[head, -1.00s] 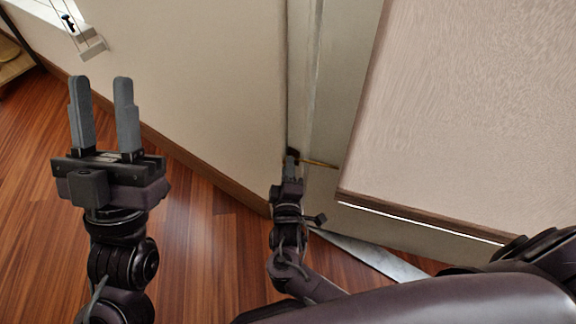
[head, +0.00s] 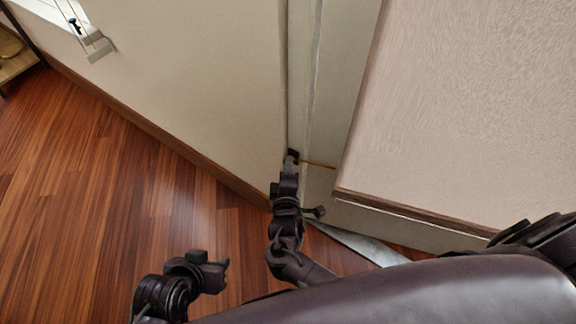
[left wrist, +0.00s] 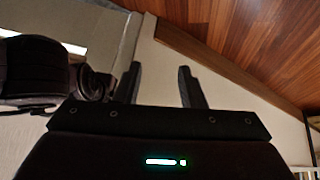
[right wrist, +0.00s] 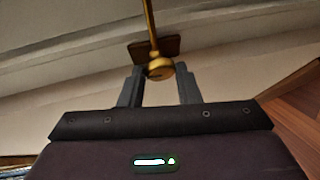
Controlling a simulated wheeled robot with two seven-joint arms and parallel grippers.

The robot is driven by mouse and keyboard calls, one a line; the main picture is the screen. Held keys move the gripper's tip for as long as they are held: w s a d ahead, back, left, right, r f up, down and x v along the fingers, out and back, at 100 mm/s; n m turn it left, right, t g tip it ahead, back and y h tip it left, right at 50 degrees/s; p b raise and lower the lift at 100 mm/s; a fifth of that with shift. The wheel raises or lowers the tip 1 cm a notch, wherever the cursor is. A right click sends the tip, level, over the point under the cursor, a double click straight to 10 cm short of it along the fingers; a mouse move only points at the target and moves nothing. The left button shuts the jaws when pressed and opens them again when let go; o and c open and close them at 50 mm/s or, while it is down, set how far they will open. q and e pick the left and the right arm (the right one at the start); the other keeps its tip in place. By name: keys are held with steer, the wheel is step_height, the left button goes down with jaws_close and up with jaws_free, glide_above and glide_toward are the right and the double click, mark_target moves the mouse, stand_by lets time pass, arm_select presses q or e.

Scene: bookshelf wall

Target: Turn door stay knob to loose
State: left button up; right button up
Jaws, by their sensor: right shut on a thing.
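The door stay shows in the right wrist view as a brass rod (right wrist: 151,25) ending in a round brass knob (right wrist: 160,69), with a dark bracket (right wrist: 171,46) behind it. In the head view the thin brass rod (head: 318,164) runs from the dark bracket to the door's lower edge. My right gripper (right wrist: 160,72) is shut on the knob, one finger on each side; it also shows in the head view (head: 288,168). My left gripper (left wrist: 160,68) is open and empty, away from the stay. In the head view the left arm is low, its fingers hard to make out.
The pale door panel (head: 460,110) fills the right side. A beige wall (head: 200,85) with a brown baseboard (head: 150,123) runs left of the frame. The wooden floor (head: 90,210) at left is clear. A white fixture (head: 98,48) hangs at upper left.

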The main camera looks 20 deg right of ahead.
arm_select(q)
steer(key=shift+s+a+r+n+g+y+p, duration=0.2)
steer(key=shift+a+g+y+p, duration=0.15)
steer(key=shift+a+p, duration=0.3)
steer(key=shift+s+a+r+n+g+y+p, duration=0.1)
steer(key=shift+s+a+g+y+p, duration=0.25)
steer(key=shift+a, duration=0.4)
steer(key=shift+s+a+r+n+g+y+p, duration=0.1)
steer(key=shift+a+g+y+p, duration=0.1)
steer(key=shift+a+g+p, duration=0.35)
arm_select(e)
steer(key=shift+a+n+g, duration=0.1)
steer(key=shift+n+g, duration=0.4)
steer(key=shift+n, duration=0.1)
arm_select(q)
steer(key=shift+a, duration=0.25)
arm_select(e)
steer(key=o, duration=0.7)
